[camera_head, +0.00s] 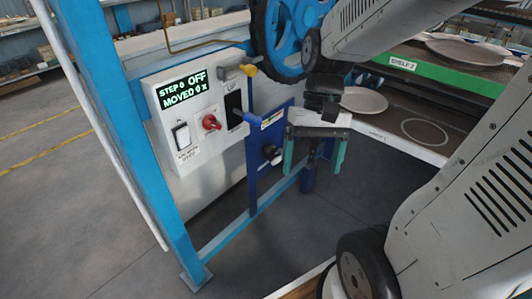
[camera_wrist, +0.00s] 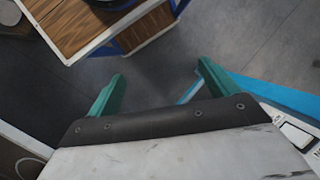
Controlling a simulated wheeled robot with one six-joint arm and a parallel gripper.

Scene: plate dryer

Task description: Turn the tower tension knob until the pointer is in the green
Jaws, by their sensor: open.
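A round black knob (camera_head: 271,153) sits on the front of a dark blue panel (camera_head: 262,182) on the blue frame; I take it as the tension knob. A small coloured label or gauge strip (camera_head: 271,119) is above it, too small to read any pointer. My gripper (camera_head: 314,158) has its teal fingers spread, pointing down, with nothing between them. It appears just right of the knob in the head view, its left finger near the knob's right side; I see no contact. In the wrist view my gripper (camera_wrist: 160,71) is open over floor, and the knob is not visible.
A white control box (camera_head: 200,105) with a red knob, a rocker switch and a display reading "OFF" is left of the panel. A blue wheel (camera_head: 285,35) is above. Shelves with plates (camera_head: 364,100) are at right. A wood-topped table (camera_wrist: 80,22) shows in the wrist view.

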